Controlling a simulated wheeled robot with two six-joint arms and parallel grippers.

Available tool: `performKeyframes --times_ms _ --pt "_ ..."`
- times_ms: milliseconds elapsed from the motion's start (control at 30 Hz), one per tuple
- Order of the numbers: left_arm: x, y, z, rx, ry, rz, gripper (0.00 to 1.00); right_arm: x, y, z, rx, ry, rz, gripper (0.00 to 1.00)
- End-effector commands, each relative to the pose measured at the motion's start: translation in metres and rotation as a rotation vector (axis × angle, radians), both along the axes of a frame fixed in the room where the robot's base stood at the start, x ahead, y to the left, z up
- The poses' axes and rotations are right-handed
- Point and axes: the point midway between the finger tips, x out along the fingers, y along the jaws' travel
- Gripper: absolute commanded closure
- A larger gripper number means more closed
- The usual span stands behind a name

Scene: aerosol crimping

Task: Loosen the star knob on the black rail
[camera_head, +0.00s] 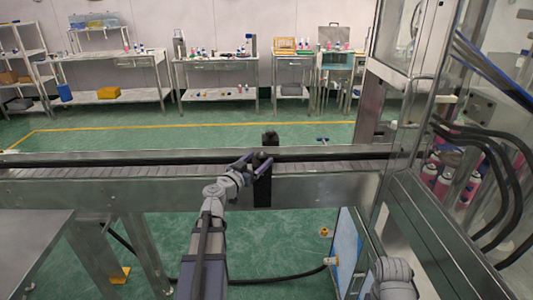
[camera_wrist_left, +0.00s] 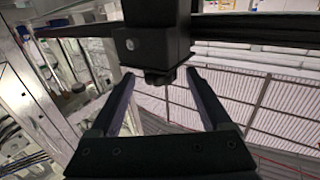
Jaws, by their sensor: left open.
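The black rail (camera_head: 180,159) runs across the conveyor's side in the head view, and part of it shows in the wrist view (camera_wrist_left: 75,30). A black clamp block (camera_wrist_left: 152,40) sits on it. A small dark knob (camera_wrist_left: 158,77) sticks out below the block; its star shape cannot be made out. My left gripper (camera_head: 254,163) is open at the block in the head view. In the wrist view its two fingers (camera_wrist_left: 160,80) point at the block, one on each side of the knob, with visible gaps. Contact cannot be judged.
The conveyor (camera_head: 100,188) spans left to right. A glass-walled machine (camera_head: 425,130) with hanging black hoses (camera_head: 490,150) and pink cans (camera_head: 430,172) stands at the right. A metal table (camera_head: 30,240) is at lower left. Benches (camera_head: 215,65) stand far back beyond open green floor.

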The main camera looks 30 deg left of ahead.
Motion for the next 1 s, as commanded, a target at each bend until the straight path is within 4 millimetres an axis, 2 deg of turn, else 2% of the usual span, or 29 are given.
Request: performKeyframes --times_ms 100,300,433,633,1000 --pt "0.022 0.000 0.000 0.000 0.000 -0.002 0.18 0.000 0.000 0.000 0.000 0.000 0.000 0.26" --pt "0.050 -0.001 0.000 0.000 0.000 -0.002 0.18 0.000 0.000 0.000 0.000 0.000 0.000 0.26" --pt "0.056 -0.002 0.000 0.000 0.000 0.000 0.18 0.000 0.000 0.000 0.000 0.000 0.000 0.26" --pt "0.055 -0.002 0.000 0.000 0.000 0.001 0.18 0.000 0.000 0.000 0.000 0.000 0.000 0.26" --pt "0.055 -0.002 0.000 0.000 0.000 0.000 0.59 0.000 0.000 0.000 0.000 0.000 0.000 0.26"
